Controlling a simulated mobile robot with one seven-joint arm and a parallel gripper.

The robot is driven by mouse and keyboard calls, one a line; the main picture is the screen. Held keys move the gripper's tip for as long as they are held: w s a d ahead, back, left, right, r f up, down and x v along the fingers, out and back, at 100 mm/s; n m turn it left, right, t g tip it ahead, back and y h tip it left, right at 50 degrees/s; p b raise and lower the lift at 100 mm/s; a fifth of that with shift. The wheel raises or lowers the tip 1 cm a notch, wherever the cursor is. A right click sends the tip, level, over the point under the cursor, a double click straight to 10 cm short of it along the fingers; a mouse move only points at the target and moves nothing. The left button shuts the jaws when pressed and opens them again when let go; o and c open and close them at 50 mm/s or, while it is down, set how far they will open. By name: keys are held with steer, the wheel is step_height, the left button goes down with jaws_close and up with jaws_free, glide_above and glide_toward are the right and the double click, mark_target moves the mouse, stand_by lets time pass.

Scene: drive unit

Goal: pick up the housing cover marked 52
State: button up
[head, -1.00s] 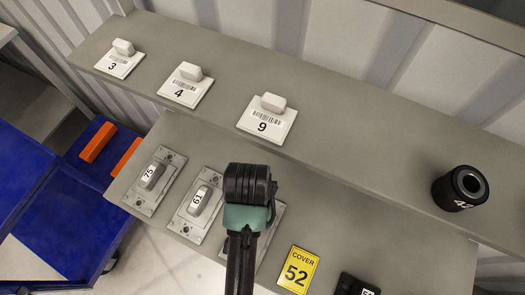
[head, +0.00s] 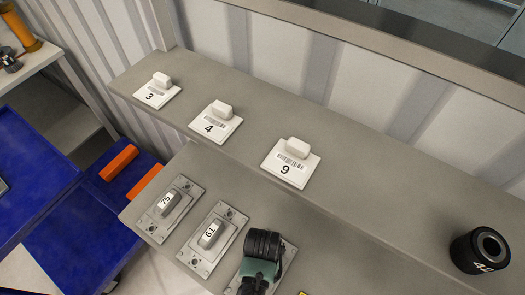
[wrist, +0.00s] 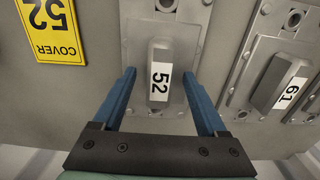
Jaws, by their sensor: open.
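The housing cover marked 52 (wrist: 160,75) is a grey metal plate with a raised handle bearing a white label, upper middle in the wrist view. My gripper (wrist: 158,74) is open, its two blue fingers on either side of the handle with gaps between. I cannot tell how far above the plate the fingertips are. In the head view my gripper (head: 262,248) covers most of this cover, and only its plate edge (head: 289,256) shows. A yellow sign reading COVER 52 (wrist: 52,28) lies beside it.
Housing covers 61 (head: 211,237) and 75 (head: 168,205) lie in the same row on the lower shelf. White tiles 3 (head: 158,92), 4 (head: 217,123) and 9 (head: 291,164) and a black cylinder (head: 481,251) stand on the upper shelf. Blue shelving (head: 75,240) is at left.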

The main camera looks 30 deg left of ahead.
steer(key=shift+f, duration=0.45)
jaws_close()
steer(key=shift+r, duration=0.1)
stand_by(1.0)
